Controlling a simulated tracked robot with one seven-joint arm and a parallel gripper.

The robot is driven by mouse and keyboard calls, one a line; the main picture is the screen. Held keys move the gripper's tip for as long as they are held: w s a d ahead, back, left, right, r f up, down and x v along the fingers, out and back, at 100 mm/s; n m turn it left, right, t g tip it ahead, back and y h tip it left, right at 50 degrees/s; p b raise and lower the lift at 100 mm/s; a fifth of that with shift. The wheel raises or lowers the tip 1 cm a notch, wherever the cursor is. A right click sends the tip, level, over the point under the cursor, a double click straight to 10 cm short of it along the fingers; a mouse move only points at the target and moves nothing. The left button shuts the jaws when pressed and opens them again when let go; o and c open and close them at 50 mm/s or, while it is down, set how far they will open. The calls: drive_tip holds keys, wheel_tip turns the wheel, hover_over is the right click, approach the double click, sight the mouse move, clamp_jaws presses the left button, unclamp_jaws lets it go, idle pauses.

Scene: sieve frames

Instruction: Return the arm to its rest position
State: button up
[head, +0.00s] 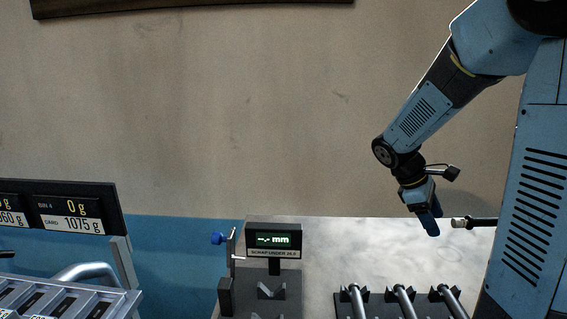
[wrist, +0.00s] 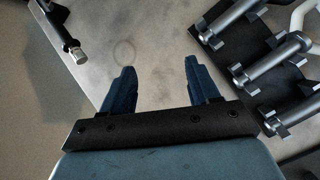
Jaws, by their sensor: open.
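My gripper (head: 430,222) hangs at the end of my blue arm on the right side of the head view, above the pale metal table top. In the wrist view my gripper (wrist: 157,80) shows its two blue fingers apart, with only bare table between them. It holds nothing. The fingers point down toward the table, and a black rod with a metal tip (head: 461,223) appears just right of them in the head view. That rod tip (wrist: 76,53) also shows at the upper left of the wrist view, apart from the fingers.
A black rack (head: 343,309) holds several metal rods at the lower right. A measuring stand with a display (head: 273,240) reading "-.- mm" stands left of it. A tray of bins (head: 60,300) under a weight display (head: 75,212) is at the far left.

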drive_tip(key=s+a+r+m+t+y, duration=0.3)
drive_tip(key=s+a+r+m, duration=0.2)
drive_tip(key=s, duration=0.3)
drive_tip(key=s+a+r+m+t+y, duration=0.3)
drive_tip(key=s+a+r+m+t, duration=0.1)
drive_tip(key=s+a, duration=0.3)
drive_tip(key=shift+s+a+r+m, duration=0.25)
drive_tip(key=shift+s+r+m, duration=0.3)
drive_tip(key=shift+m, duration=0.25)
